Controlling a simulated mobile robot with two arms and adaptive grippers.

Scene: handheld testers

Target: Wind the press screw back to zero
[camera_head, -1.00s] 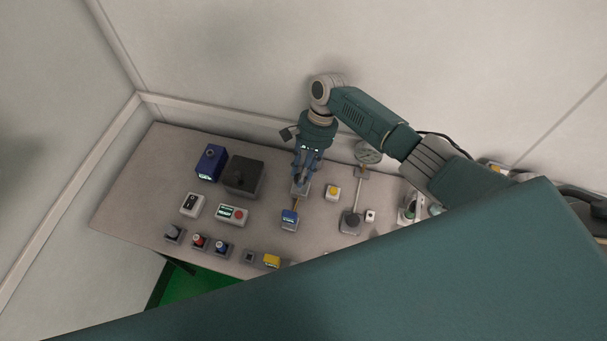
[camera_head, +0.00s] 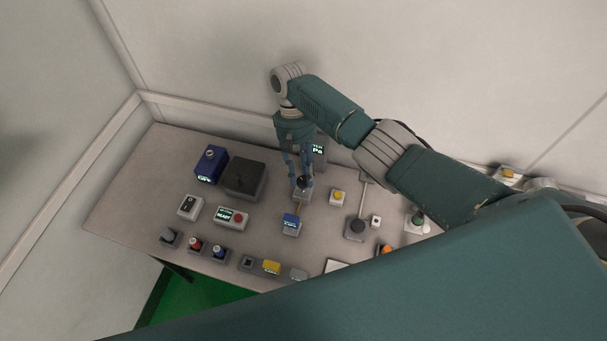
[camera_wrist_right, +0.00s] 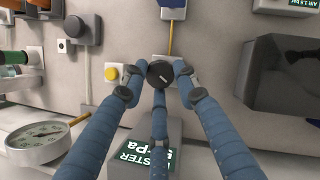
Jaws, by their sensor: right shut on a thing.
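The press screw's round dark knob (camera_head: 304,181) stands on a small light block near the back middle of the bench. It also shows in the right wrist view (camera_wrist_right: 160,73). My right gripper (camera_head: 301,177) comes down from the back, with its blue fingers around the knob and shut on it. In the right wrist view its fingertips (camera_wrist_right: 159,80) sit at the knob's sides. A thin orange-brown line runs from the block to a blue display unit (camera_head: 291,221), whose reading is too small to make out. My left gripper is not in view.
A tester display (camera_head: 319,150) stands close behind the right gripper. A round gauge (camera_wrist_right: 38,137) shows in the wrist view. A yellow button (camera_head: 338,196) is to the right, a black box (camera_head: 244,178) to the left. Several switches line the front edge.

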